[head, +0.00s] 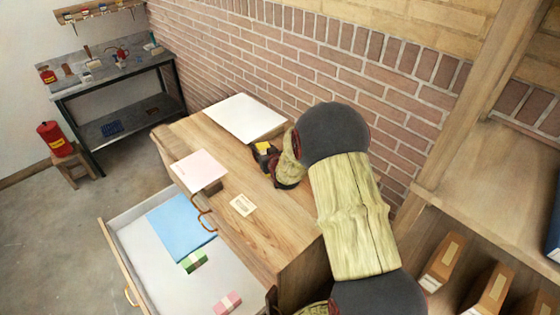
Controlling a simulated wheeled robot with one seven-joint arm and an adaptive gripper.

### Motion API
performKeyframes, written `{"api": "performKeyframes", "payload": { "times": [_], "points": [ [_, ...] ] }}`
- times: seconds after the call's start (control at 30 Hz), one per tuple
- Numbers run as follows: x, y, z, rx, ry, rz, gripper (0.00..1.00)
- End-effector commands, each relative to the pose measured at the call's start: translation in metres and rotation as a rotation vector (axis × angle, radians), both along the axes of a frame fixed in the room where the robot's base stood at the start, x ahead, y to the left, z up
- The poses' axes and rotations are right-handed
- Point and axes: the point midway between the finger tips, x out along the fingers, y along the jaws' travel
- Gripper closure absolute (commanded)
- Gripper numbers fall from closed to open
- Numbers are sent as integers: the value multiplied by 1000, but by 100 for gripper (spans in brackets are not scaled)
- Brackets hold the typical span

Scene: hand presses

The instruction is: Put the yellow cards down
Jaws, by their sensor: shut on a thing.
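The yellow cards (264,147) show as a small yellow patch at my gripper (262,152). My gripper is shut on them, over the wooden cabinet top (228,160), between the white board and the front edge. My arm comes in from the right and hides part of the cabinet top. I cannot tell whether the cards touch the wood.
A white board (243,118) lies at the back, and a pale pink sheet (198,170) on a block at the front left. A small cream card (243,205) lies near the front edge. The open drawer (165,262) holds a blue sheet (180,227), a green bundle (193,262) and a pink bundle (228,302).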

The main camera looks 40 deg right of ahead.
Motion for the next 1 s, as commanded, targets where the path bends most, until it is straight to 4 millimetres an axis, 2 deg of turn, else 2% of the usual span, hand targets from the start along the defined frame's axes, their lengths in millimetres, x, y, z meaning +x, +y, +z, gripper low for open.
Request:
{"api": "performKeyframes", "payload": {
  "times": [0.03,0.17,0.3,0.4,0.73,0.9,1.0],
  "points": [
    [2,-14,-6,-1,0,-4,98],
    [7,-42,-18,0,-1,-3,98],
    [10,-60,-46,0,0,-1,98],
    [12,-72,-59,1,0,-1,98],
    [15,-88,-78,-1,-2,0,98],
    [15,-86,-104,0,0,1,98],
    [16,-86,-106,-2,-4,1,98]
  ]
}}
